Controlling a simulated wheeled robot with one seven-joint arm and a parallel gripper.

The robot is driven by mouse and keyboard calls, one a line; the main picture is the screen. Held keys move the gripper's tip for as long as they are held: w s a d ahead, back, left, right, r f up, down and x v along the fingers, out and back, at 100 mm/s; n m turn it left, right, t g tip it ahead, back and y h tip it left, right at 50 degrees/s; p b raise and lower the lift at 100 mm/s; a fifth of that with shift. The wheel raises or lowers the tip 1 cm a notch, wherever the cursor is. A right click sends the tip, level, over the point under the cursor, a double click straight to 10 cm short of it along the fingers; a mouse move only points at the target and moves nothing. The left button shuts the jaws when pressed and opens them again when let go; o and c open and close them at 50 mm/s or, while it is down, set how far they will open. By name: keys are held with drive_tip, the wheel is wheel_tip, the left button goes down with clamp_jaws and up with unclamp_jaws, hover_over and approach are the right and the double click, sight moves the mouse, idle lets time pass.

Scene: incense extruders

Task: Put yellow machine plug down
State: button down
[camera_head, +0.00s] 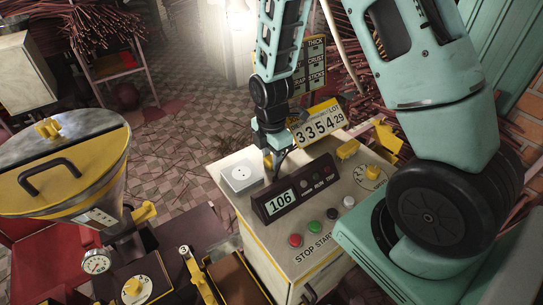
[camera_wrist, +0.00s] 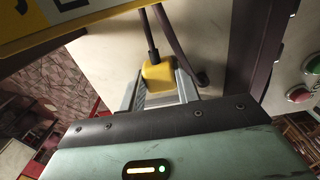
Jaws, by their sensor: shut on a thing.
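My gripper (camera_head: 277,163) is over the back of the pale control console (camera_head: 330,212), behind its display box. In the wrist view, my gripper (camera_wrist: 159,88) is shut on the yellow machine plug (camera_wrist: 158,72), which sits between the two grey fingers. A dark cable runs from the plug towards the top of that view. I cannot tell whether the plug touches the console top. A white socket plate (camera_head: 239,176) lies on the console, left of my gripper.
A dark display box (camera_head: 293,190) reading 106 stands close in front of my gripper. A yellow number sign (camera_head: 318,124) stands behind. Red, green, black and white buttons (camera_head: 312,227) line the console front. A yellow-lidded hopper (camera_head: 65,165) stands at left.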

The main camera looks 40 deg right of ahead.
sight(271, 158)
drive_tip(key=c, duration=1)
unclamp_jaws()
drive_tip(key=shift+r, duration=0.15)
drive_tip(key=shift+r+p, duration=0.75)
drive_tip(key=shift+r, duration=0.05)
drive_tip(key=shift+w+r+b, duration=0.1)
drive_tip(key=shift+r+b, duration=0.2)
drive_tip(key=shift+b, duration=0.3)
wheel_tip(271, 158, up, 10)
drive_tip(key=b, duration=0.3)
drive_tip(key=s+a+r+m, duration=0.1)
drive_tip(key=s+a+m, duration=0.2)
drive_tip(key=s+a, duration=0.3)
drive_tip(key=s+a+m, duration=0.4)
drive_tip(key=s+a, duration=0.2)
drive_tip(key=s, duration=0.1)
drive_tip(key=s+a+r+m, duration=0.1)
drive_tip(key=s+a+m, duration=0.2)
drive_tip(key=s+a, duration=0.3)
drive_tip(key=shift+s+a+r+y, duration=0.15)
drive_tip(key=shift+s+r+y, duration=0.2)
drive_tip(key=shift+s, duration=0.2)
